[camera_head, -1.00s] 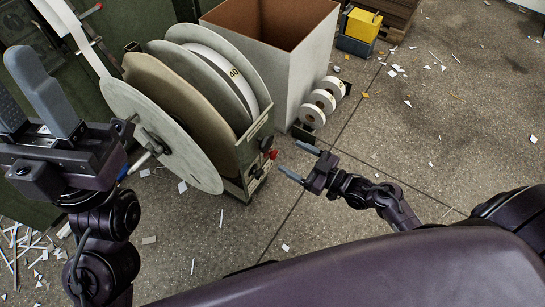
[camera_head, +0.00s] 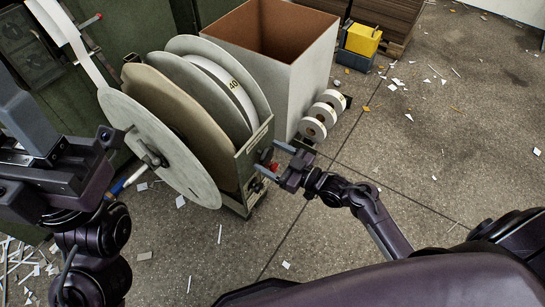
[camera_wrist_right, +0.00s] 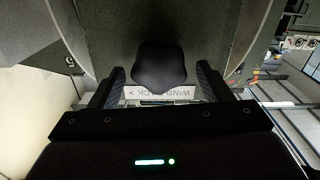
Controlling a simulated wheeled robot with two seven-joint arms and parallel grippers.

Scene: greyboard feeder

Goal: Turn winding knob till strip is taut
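The black lobed winding knob (camera_wrist_right: 162,66) shows in the right wrist view above a plate lettered "WINDBACK" (camera_wrist_right: 160,92). My right gripper (camera_wrist_right: 162,82) is open, with one finger on each side of the knob; I cannot tell whether they touch it. In the head view the right gripper (camera_head: 272,159) is at the feeder's end plate (camera_head: 254,152), by a small red part (camera_head: 273,167). The white strip (camera_head: 82,45) runs from the upper left down to the large grey reel (camera_head: 150,135). My left gripper (camera_head: 14,100) is open and empty at the left edge.
A tall open box (camera_head: 291,80) stands behind the feeder. Several small white rolls (camera_head: 312,128) sit beside it. A yellow bin (camera_head: 362,39) is at the back. Paper scraps litter the floor, which is otherwise clear at the right.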

